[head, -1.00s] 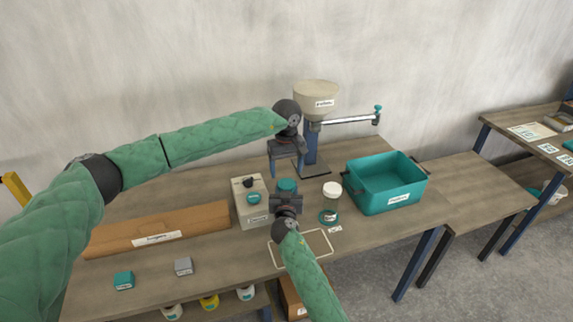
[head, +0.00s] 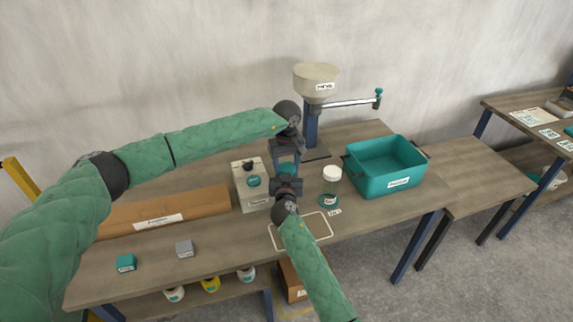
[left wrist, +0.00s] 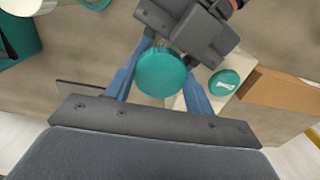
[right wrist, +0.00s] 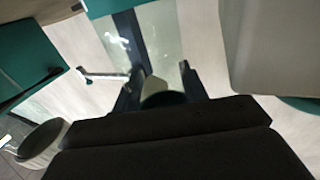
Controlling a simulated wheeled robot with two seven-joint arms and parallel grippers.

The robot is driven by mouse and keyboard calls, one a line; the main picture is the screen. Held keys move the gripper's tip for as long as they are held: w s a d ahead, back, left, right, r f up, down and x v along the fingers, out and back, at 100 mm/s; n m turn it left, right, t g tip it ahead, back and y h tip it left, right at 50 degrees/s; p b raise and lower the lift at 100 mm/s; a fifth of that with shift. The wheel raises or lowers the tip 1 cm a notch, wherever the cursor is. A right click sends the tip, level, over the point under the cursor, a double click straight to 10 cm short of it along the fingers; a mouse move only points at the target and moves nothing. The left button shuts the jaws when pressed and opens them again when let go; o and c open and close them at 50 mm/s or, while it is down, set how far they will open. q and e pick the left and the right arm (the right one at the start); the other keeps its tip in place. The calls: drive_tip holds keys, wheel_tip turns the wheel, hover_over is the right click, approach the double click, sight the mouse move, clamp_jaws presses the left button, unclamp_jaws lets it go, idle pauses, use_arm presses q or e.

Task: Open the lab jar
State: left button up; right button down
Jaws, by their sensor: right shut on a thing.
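The lab jar's round teal lid (left wrist: 162,72) shows from above in the left wrist view. In the head view a bit of the lid (head: 287,168) shows between my two grippers. My left gripper (head: 285,157) is above the jar, pointing down, with its blue fingers (left wrist: 158,85) apart on either side of the lid. I cannot tell whether they touch it. My right gripper (head: 287,180) comes from the front and is shut on the jar, lower down. Its fingers (right wrist: 160,85) show in the dim right wrist view. The jar's body is mostly hidden.
A grey box (head: 250,200) with a teal knob stands just left of the jar. A white-capped clear jar (head: 331,188) and a teal bin (head: 388,182) stand to the right. A hopper stand (head: 311,125) is behind. A brown carton (head: 165,212) lies at left.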

use_arm(q)
drive_tip(key=shift+n, duration=1.7)
drive_tip(key=o, duration=1.1)
drive_tip(key=shift+c, duration=0.2)
drive_tip(key=shift+r, duration=0.15)
drive_tip(key=shift+r, duration=2.2)
drive_tip(key=shift+c, duration=0.3)
wheel_tip(320, 180, up, 3)
drive_tip(key=m, duration=0.3)
drive_tip(key=shift+r, duration=0.1)
drive_tip(key=shift+f, duration=3.95)
